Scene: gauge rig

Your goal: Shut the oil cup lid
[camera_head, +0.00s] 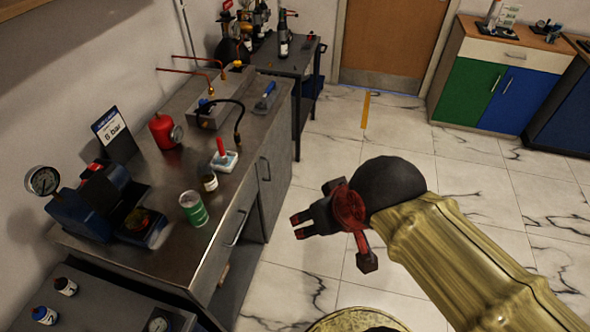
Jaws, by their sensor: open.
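I cannot pick out the oil cup or its lid with certainty at this size. A dark blue rig (85,215) with a round dial gauge (42,181) stands at the left end of the metal bench (160,258). A red part (97,171) sits on top of the rig, and the lid's position cannot be read. My gripper (297,226) is open and empty. It hangs over the floor to the right of the bench, apart from everything, with its fingertips pointing left.
A sign reading 6 bar (110,125) stands behind. The tiled floor (400,145) is clear.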

